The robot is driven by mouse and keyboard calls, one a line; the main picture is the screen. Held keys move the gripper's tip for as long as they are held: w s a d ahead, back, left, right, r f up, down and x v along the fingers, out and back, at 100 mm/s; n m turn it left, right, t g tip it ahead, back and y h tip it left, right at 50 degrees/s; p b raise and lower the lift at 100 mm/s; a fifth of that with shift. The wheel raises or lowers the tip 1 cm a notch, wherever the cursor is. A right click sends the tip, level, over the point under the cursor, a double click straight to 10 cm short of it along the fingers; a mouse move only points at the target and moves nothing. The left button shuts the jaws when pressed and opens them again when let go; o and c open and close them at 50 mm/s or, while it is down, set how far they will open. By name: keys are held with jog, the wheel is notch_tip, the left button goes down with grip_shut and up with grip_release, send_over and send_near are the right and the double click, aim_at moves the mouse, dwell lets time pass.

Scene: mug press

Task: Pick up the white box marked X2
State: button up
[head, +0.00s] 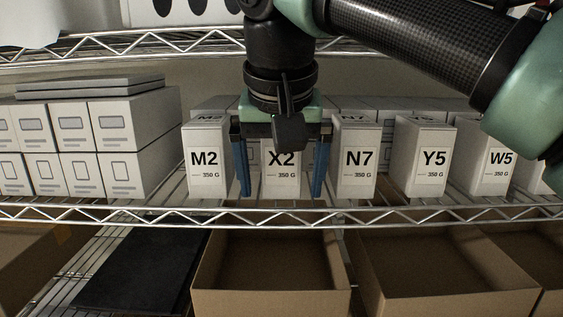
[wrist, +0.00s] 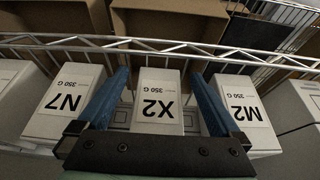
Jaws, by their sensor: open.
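The white box marked X2 (head: 282,178) stands upright on the wire shelf, between the boxes marked M2 and N7. My gripper (head: 281,192) is open, with one blue finger on each side of the X2 box. The upper part of the box is hidden behind the gripper body in the head view. In the wrist view the X2 box (wrist: 158,105) appears upside down between the two fingers of my gripper (wrist: 160,85). Gaps show between the fingers and the box front, so I see no firm contact.
The M2 box (head: 205,165) and N7 box (head: 358,165) stand close outside the fingers. Boxes Y5 (head: 430,160) and W5 (head: 492,165) are farther right. Grey-white boxes (head: 125,170) are stacked left. A wire shelf edge (head: 230,214) runs in front, above open cardboard boxes (head: 270,303).

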jog(key=shift+s+r, duration=0.1)
jog(key=shift+c, duration=0.3)
jog(key=shift+s, duration=0.1)
jog(key=shift+c, duration=1.3)
grip_shut()
jog(key=shift+r, duration=0.15)
